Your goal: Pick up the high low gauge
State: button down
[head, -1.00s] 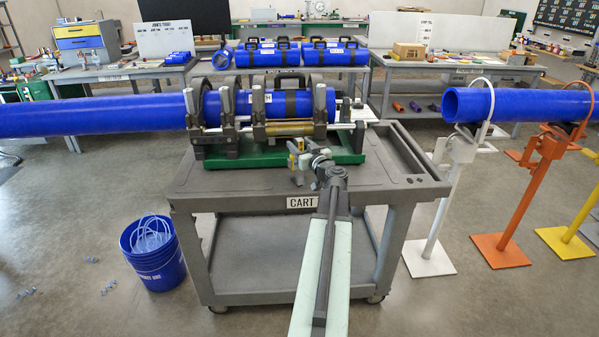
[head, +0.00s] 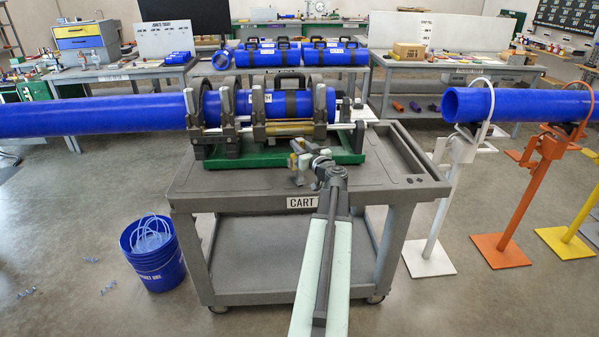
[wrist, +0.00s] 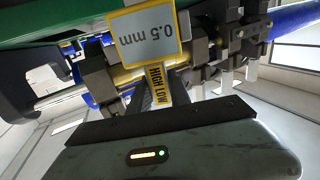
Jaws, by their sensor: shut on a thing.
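The face reads upside down in the wrist view. My gripper (wrist: 157,98) is shut on the gauge near its label, and the dark fingers partly hide its lower part. In the head view my gripper (head: 306,162) is over the front of the cart top, just before the green fusion machine base. The gauge is small there, at the gripper's far end. I cannot tell whether it touches the cart.
The grey cart (head: 240,190) carries the green-based fusion machine (head: 345,149) with its clamps and blue pipe (head: 95,116) close beyond my gripper. A blue bucket (head: 153,258) stands on the floor at left. Pipe stands (head: 433,215) are at right. The cart's front right top is clear.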

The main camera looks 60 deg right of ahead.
dwell(0.8)
notch_tip(320, 180, up, 10)
jog(key=p, duration=1)
jog(key=shift+r, duration=0.15)
jog(key=c, duration=1.9)
grip_release()
jog(key=shift+f, duration=0.2)
jog(key=shift+c, duration=0.2)
grip_shut()
